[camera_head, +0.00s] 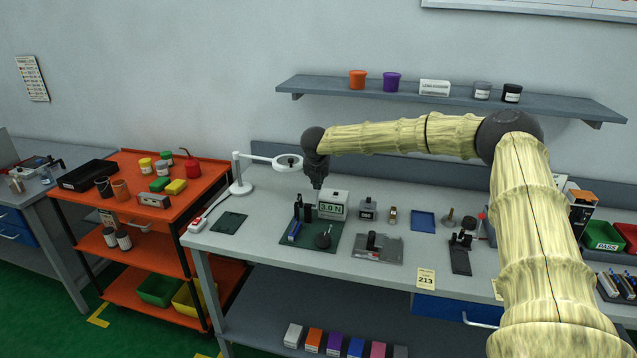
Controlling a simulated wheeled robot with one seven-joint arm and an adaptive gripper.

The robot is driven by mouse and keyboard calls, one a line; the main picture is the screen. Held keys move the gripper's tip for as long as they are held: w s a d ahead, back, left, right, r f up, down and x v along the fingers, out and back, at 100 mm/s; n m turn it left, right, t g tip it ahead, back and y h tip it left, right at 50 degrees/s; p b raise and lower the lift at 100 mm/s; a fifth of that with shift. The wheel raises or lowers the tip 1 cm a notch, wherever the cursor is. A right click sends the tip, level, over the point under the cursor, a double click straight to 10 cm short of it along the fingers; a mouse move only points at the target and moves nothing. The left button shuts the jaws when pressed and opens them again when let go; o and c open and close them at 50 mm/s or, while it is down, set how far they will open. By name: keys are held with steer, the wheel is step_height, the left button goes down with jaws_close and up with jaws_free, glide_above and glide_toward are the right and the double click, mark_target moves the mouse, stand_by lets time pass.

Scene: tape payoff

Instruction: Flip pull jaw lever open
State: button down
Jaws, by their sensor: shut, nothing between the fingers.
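My gripper (317,183) hangs pointing down over the back of the grey bench, small and dark in the head view. It looks shut and holds nothing visible. Just below it stands a grey box with a display reading 3.0 N (332,205). In front and to the left, a black upright fixture (302,211) stands on a dark green mat (318,244). A blue piece (294,230) and a round black piece (323,240) are also on the mat. The pull jaw lever is too small to pick out, and its position cannot be told. My gripper appears apart from the fixture.
A white magnifier lamp (241,188) stands left of my gripper. A grey plate with a black block (378,246), a grey weight (368,209), a blue tray (423,221) and a black stand (460,255) are to the right. A shelf (440,98) runs above the bench.

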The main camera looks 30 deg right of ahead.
step_height(320, 180, up, 11)
steer(key=s+b, duration=0.2)
steer(key=b, duration=0.1)
steer(key=shift+d+f+b, duration=0.15)
steer(key=shift+d+b, duration=0.05)
steer(key=shift+b, duration=0.15)
steer(key=shift+s, duration=0.1)
